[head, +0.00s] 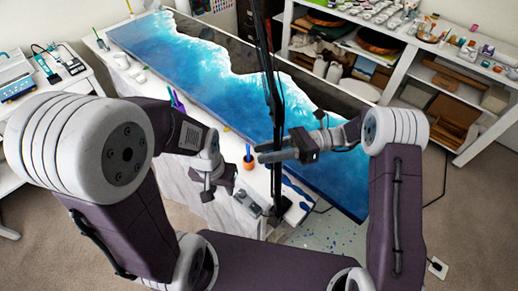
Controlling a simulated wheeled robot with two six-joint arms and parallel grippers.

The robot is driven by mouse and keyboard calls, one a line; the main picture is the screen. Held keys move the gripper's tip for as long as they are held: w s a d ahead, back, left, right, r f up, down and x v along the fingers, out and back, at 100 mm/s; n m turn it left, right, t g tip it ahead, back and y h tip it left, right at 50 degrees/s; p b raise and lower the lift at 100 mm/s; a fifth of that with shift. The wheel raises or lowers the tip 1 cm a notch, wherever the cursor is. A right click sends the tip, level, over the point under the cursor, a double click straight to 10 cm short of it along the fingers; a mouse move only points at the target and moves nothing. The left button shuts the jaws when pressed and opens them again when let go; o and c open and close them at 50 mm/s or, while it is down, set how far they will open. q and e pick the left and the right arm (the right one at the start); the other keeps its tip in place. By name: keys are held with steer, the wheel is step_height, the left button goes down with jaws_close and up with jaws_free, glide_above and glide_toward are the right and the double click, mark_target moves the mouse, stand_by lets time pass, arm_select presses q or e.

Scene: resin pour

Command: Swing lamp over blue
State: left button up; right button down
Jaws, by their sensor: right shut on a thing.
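The black lamp arm (268,70) rises from near the table's front edge and runs out of the top of the head view; the lamp's head is not visible. The blue resin (190,62) covers the long tabletop behind it, with white wave-like lines and a dark strip along the far side. My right gripper (268,152) reaches in from the right and is shut on the lamp arm, low on its length. My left gripper (208,190) hangs beside the front edge, left of the lamp, apart from it; its finger gap is unclear.
An orange cup (249,162) holding a tool stands between my grippers. A grey metal box (247,203) sits near the lamp's foot. Shelves with jars (375,15) stand behind and right. A white side table (45,80) stands left. Blue spots mark the floor sheet.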

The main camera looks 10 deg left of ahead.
steer(key=c, duration=1)
jaws_free()
steer(key=shift+d, duration=0.1)
steer(key=shift+w, duration=0.1)
steer(key=shift+d, duration=0.1)
steer(key=b+v, duration=0.3)
steer(key=v, duration=0.6)
